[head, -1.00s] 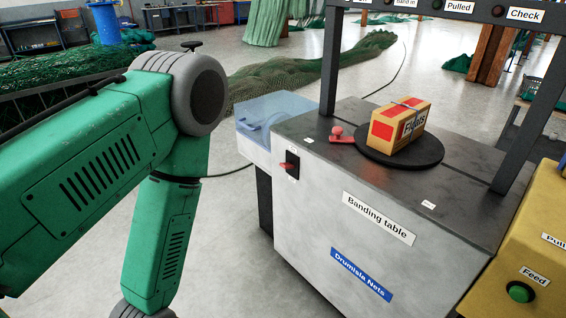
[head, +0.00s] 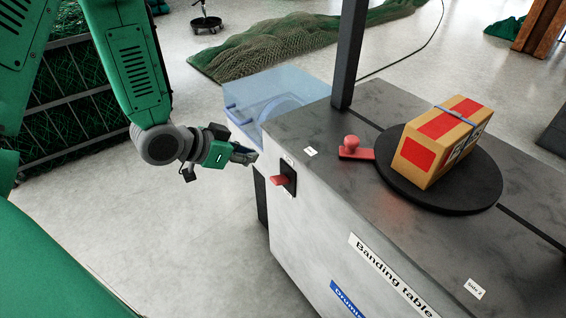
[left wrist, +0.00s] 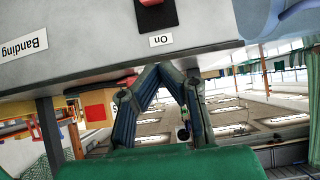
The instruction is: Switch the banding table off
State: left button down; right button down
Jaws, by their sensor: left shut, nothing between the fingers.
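The banding table (head: 310,215) is a grey metal cabinet with a dark top. On its left face is a black switch plate (head: 289,176) with a red lever (head: 280,181); I cannot tell surely which way the lever is set. The left wrist view shows the plate (left wrist: 157,14) upside down at the top edge, beside an "On" label (left wrist: 161,40). My left gripper (head: 252,156) is shut and empty, just left of and slightly above the switch, apart from the lever. Its dark fingers (left wrist: 160,70) also show in the left wrist view. My right gripper is out of view.
A banded orange box (head: 425,160) sits on a black turntable (head: 480,195) on the table top. Next to it is a red knob on a red bar (head: 357,152). A clear blue guard (head: 275,95) juts from the table's back left. The floor left of the table is clear.

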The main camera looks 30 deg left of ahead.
pick_arm(q)
jog(key=b, duration=0.2)
send_over(280, 180)
jog(key=a, duration=0.1)
jog(key=f, duration=0.6)
jog(key=shift+s, duration=0.2)
notch_tip(280, 180, down, 2)
jog(key=shift+s+d+f+b, duration=0.1)
jog(key=shift+f+b, duration=0.05)
jog(key=shift+b, duration=0.45)
jog(key=shift+s+f, duration=0.25)
jog(key=shift+f, duration=0.35)
jog(key=shift+s+a+f, duration=0.1)
jog(key=shift+a+f, duration=0.1)
jog(key=shift+a, duration=0.15)
jog(key=shift+d, duration=0.1)
